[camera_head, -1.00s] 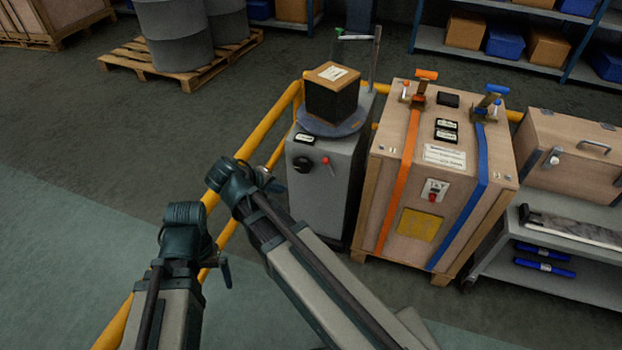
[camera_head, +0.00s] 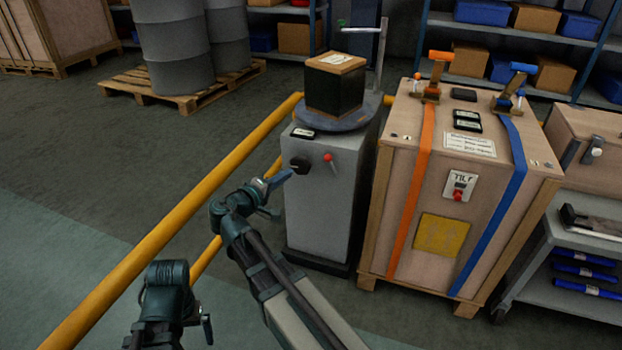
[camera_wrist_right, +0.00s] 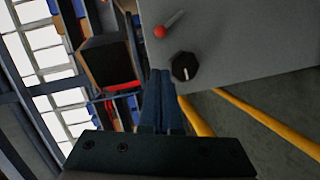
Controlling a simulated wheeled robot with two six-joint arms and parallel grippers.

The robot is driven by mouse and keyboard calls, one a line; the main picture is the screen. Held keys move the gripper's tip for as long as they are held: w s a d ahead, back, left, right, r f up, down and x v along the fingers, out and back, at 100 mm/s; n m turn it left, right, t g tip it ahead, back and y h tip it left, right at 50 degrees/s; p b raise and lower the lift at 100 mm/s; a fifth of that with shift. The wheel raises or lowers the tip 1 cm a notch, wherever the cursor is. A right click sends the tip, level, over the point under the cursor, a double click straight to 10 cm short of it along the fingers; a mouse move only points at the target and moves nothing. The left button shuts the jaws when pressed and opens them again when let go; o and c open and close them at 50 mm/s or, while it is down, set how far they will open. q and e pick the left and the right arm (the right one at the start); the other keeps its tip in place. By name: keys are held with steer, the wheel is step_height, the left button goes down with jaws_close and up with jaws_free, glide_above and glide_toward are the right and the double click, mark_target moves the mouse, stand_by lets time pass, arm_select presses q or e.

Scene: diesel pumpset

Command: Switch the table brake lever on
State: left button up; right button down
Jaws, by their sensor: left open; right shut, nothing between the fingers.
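The grey cabinet (camera_head: 312,215) carries a round turntable (camera_head: 345,122). A small lever with a red ball (camera_head: 328,158) sticks out of the cabinet's upper front. Beside it is a black rotary knob (camera_head: 300,165). In the right wrist view the red-balled lever (camera_wrist_right: 162,30) and the black knob (camera_wrist_right: 185,66) show ahead of the fingers. My right gripper (camera_head: 281,178) is shut and empty, with its blue fingertips close to the knob; contact cannot be told. The shut fingers also show in the wrist view (camera_wrist_right: 162,88). My left gripper (camera_head: 206,325) is low at the left, away from the cabinet; its fingers are hard to make out.
A boxed load (camera_head: 336,85) sits on the turntable beside a metal post (camera_head: 381,60). A large wooden crate (camera_head: 400,200) with orange and blue straps stands close to the right. Yellow rails (camera_head: 180,215) run left of and behind the cabinet.

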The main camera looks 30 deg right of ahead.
mark_target(303, 161)
arm_select(q)
step_height(303, 161, down, 4)
steer(key=shift+w+a+r+b, duration=0.15)
steer(key=shift+r+b, duration=0.05)
steer(key=shift+b, duration=0.9)
arm_select(e)
steer(key=shift+w+d+f+n+t+h, duration=0.1)
steer(key=shift+w+f+n+t+h, duration=0.25)
steer(key=shift+w+f, duration=0.35)
steer(key=x, duration=1)
steer(key=shift+w+r, duration=0.1)
steer(key=shift+s+d+f+b, duration=0.15)
steer(key=shift+s+d+b, duration=0.1)
steer(key=shift+d, duration=0.3)
steer(key=shift+s+d+f+b, duration=0.1)
steer(key=shift+s+d+b, duration=0.15)
steer(key=shift+d, duration=0.35)
steer(key=shift+s+d+f+t, duration=0.1)
steer(key=shift+d+t, duration=0.15)
steer(key=shift+d, duration=0.5)
arm_select(q)
steer(key=shift+f, duration=0.6)
steer(key=shift+r, duration=0.15)
steer(key=shift+r, duration=0.2)
arm_select(e)
steer(key=shift+s+d+m, duration=0.15)
steer(key=shift+s+m, duration=0.05)
steer(key=shift+m, duration=0.25)
